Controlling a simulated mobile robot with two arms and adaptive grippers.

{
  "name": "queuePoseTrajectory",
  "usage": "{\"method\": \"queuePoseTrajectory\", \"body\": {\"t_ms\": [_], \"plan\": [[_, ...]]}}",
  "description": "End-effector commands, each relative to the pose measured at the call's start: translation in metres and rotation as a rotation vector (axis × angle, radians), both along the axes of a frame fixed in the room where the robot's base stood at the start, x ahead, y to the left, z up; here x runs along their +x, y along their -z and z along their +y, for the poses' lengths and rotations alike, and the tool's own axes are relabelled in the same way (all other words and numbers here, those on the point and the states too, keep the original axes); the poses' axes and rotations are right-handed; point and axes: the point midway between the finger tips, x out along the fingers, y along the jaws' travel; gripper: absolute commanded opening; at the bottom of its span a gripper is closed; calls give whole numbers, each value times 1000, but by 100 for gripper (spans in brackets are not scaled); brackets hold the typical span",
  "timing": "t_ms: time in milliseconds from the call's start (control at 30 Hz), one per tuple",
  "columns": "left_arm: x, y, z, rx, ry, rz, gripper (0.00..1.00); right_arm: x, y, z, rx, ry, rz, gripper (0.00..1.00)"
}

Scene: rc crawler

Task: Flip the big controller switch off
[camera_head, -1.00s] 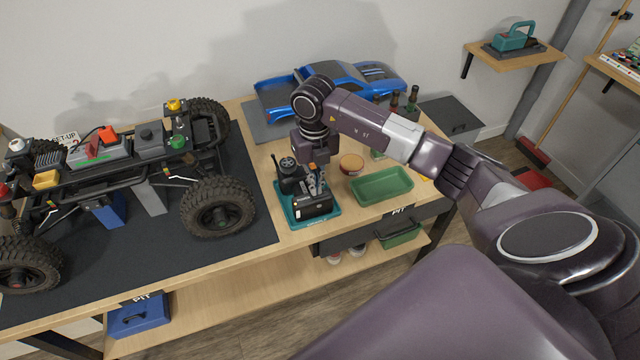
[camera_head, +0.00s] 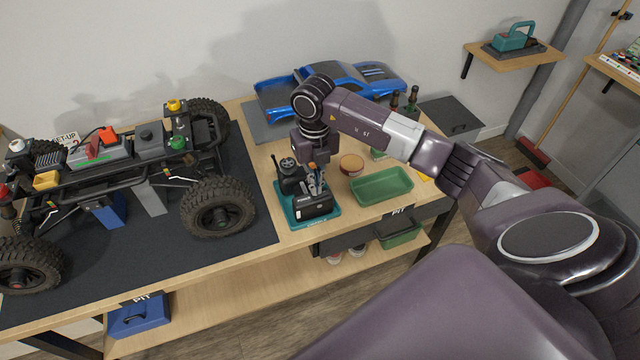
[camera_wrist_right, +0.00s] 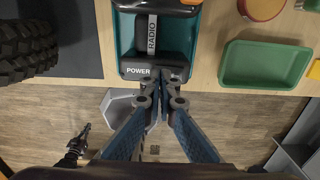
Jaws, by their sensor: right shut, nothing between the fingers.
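The black controller (camera_head: 315,208) sits in a teal tray (camera_head: 298,223) on the bench. In the right wrist view the controller (camera_wrist_right: 152,55) has a RADIO band and the word POWER on its near face. My right gripper (camera_head: 314,185) points down at the controller. In the wrist view my right gripper (camera_wrist_right: 164,75) is shut and empty, its fingertips over the near face just right of POWER. The fingertips cover that spot, so I cannot see the switch or its position, or tell whether they touch. My left gripper is not in view.
A green tray (camera_head: 383,185) and a round reddish-lidded jar (camera_head: 351,164) stand right of the controller. The crawler (camera_head: 150,140) with its big wheels stands on a dark mat to the left. A blue truck body (camera_head: 335,82) lies behind. The bench's front edge is close.

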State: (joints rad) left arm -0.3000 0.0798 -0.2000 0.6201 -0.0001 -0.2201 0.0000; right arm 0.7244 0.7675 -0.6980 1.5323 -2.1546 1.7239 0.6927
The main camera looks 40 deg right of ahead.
Motion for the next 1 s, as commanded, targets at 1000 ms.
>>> {"method": "queuePoseTrajectory", "body": {"t_ms": [1000], "plan": [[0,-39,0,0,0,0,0,0,-57,0,-1,-1,0,0]]}}
